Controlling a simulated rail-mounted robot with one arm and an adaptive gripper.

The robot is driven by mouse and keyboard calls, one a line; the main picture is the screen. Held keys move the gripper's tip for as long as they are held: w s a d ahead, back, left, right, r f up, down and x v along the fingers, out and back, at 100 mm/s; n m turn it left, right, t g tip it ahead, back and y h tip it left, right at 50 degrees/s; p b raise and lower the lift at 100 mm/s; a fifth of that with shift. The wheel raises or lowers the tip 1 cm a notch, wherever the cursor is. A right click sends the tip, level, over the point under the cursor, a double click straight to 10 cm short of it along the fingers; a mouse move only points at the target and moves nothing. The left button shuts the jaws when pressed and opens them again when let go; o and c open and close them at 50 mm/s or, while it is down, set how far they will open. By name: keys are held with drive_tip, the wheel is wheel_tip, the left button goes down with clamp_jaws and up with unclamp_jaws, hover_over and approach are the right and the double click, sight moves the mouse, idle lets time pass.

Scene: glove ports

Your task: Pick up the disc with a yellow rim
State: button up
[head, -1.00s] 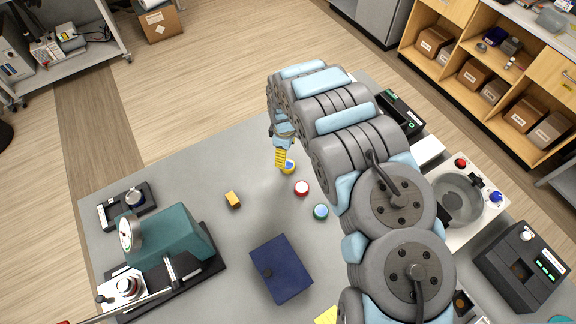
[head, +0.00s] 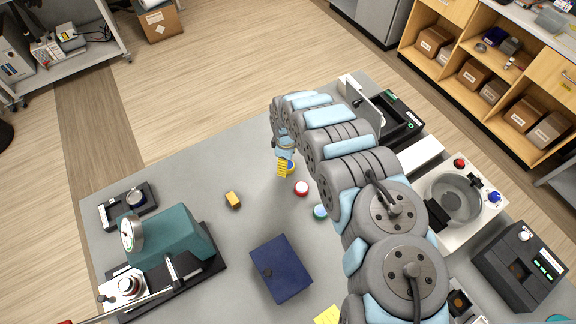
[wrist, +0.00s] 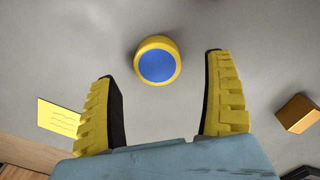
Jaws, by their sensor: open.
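The disc with a yellow rim (wrist: 157,61) has a blue top and lies on the grey table. In the wrist view it sits ahead of my gripper (wrist: 165,85), near the line midway between the two yellow fingertips and slightly beyond them. My gripper is open and empty, with the fingers spread wider than the disc. In the head view my gripper (head: 284,170) is over the disc (head: 291,167), which is partly hidden behind the fingers. I cannot tell the height of the fingertips above the table.
A small yellow block (head: 233,199) and a dark blue box (head: 281,269) lie on the table (head: 200,180). A teal gauge device (head: 170,238) stands left.

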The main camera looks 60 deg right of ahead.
drive_tip(key=shift+d+f, duration=0.1)
drive_tip(key=shift+f, duration=1.45)
drive_tip(key=c, duration=1.3)
